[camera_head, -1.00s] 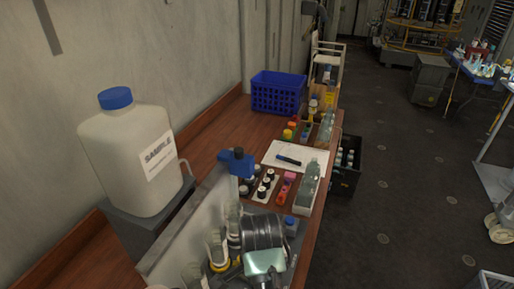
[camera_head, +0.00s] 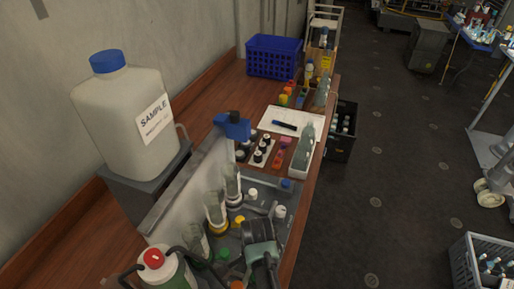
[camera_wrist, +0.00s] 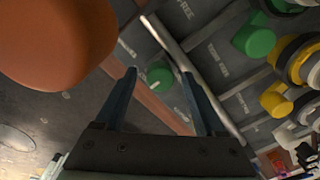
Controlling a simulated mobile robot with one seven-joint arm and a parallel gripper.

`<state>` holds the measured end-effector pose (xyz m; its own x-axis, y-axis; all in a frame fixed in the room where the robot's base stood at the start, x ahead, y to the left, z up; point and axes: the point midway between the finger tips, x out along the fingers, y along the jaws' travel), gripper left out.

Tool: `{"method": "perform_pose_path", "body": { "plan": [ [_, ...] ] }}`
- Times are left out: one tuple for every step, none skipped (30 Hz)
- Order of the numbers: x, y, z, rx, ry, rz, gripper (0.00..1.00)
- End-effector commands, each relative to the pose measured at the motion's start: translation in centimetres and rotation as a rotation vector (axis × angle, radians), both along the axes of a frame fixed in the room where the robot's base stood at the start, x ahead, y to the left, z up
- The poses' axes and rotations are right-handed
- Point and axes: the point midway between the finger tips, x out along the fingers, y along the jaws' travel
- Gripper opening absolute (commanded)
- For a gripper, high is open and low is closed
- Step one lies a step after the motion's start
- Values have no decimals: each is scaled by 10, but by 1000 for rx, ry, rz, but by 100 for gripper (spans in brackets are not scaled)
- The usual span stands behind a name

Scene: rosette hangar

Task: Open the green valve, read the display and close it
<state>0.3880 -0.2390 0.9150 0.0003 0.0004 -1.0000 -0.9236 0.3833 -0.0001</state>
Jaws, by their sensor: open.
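In the wrist view my gripper (camera_wrist: 159,74) is open, with its two dark fingers apart and nothing held. A small round green knob (camera_wrist: 160,76) shows between the fingertips, over a dark panel with printed labels. I cannot tell its distance from the fingers. A second, larger green knob (camera_wrist: 254,41) lies to the right, with a yellow knob (camera_wrist: 276,101) below it. In the head view a green cap or knob (camera_head: 222,254) shows beside my arm. I cannot tell which green part is the valve. No readable display shows.
A large orange rounded thing (camera_wrist: 58,38) fills the wrist view's upper left. In the head view, a SAMPLE jug (camera_head: 132,120) stands left, clear tubes (camera_head: 215,210) line the panel, and a red-capped bottle (camera_head: 165,268) is near. A blue basket (camera_head: 272,58) stands farther back on the bench.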

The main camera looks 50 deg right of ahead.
Motion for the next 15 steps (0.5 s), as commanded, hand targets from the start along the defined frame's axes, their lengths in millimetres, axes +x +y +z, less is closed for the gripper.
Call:
{"method": "perform_pose_path", "body": {
  "plan": [
    [0, 0, 0, 0, 0, 0, 72],
    [0, 0, 0, 0, 0, 0, 72],
    [0, 0, 0, 0, 0, 0, 72],
    [0, 0, 0, 0, 0, 0, 72],
    [0, 0, 0, 0, 0, 0, 72],
    [0, 0, 0, 0, 0, 0, 72],
    [0, 0, 0, 0, 0, 0, 68],
    [0, 0, 0, 0, 0, 0, 63],
    [0, 0, 0, 0, 0, 1, 56],
    [0, 0, 0, 0, 0, 1, 50],
    [0, 0, 0, 0, 0, 1, 45],
    [0, 0, 0, 0, 0, 1, 38],
    [0, 0, 0, 0, 0, 1, 32],
    [0, 0, 0, 0, 0, 1, 27],
    [0, 0, 0, 0, 0, 1, 20]
  ]
}}
